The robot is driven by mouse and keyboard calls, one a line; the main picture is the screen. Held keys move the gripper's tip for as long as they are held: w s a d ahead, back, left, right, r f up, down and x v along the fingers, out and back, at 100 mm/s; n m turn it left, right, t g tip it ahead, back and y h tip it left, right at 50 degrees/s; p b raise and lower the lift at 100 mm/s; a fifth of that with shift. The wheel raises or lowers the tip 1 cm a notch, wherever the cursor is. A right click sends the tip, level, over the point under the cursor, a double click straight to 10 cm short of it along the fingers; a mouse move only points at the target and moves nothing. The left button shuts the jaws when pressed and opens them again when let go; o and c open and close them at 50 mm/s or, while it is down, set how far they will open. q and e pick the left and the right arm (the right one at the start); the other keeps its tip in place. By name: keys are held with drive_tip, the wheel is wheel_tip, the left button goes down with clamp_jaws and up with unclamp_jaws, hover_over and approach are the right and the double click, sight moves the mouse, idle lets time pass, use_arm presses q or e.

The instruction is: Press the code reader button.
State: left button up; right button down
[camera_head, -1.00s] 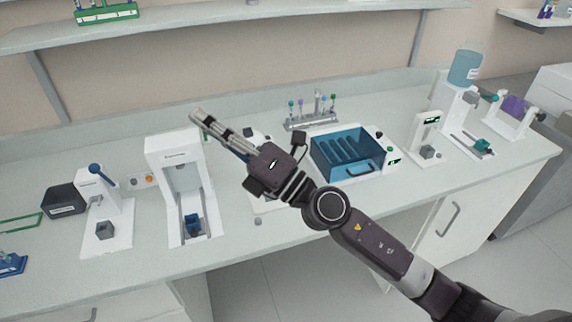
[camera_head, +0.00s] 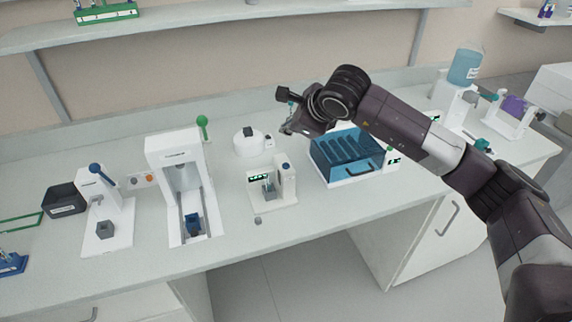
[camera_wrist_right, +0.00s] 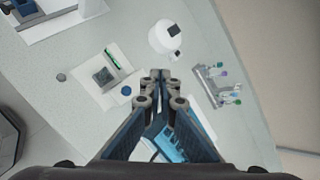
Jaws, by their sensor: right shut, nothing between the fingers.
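A small white device (camera_head: 258,201) with a dark green-lit display stands mid-bench; I take it as the code reader, though no label is readable. A blue round button (camera_head: 285,167) sits on its upper right. In the right wrist view the device (camera_wrist_right: 105,72) is left of the fingers, and the blue button (camera_wrist_right: 126,91) is clear of them. My right gripper (camera_head: 287,131) points down above the bench, behind and above the device, not touching it. Its fingers are shut and empty in the right wrist view (camera_wrist_right: 160,88). My left gripper is not in view.
A blue lidded box (camera_head: 346,158) stands close right of the device, partly under my right arm. A round white machine (camera_head: 250,143) is behind it. A tall white press (camera_head: 172,150) with a green-knobbed lever stands left. A tube rack (camera_wrist_right: 214,88) lies right of the fingers.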

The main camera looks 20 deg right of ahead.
drive_tip(key=shift+f, duration=0.15)
drive_tip(key=b, duration=0.2)
hover_over(287, 166)
wheel_tip(287, 166, down, 6)
drive_tip(key=shift+r, duration=0.1)
wheel_tip(287, 166, down, 2)
drive_tip(key=shift+f+b, duration=0.1)
drive_tip(key=shift+b, duration=0.8)
drive_tip(key=shift+f+b, duration=0.3)
idle(0.5)
drive_tip(key=shift+f+b, duration=0.4)
drive_tip(key=shift+b, duration=0.35)
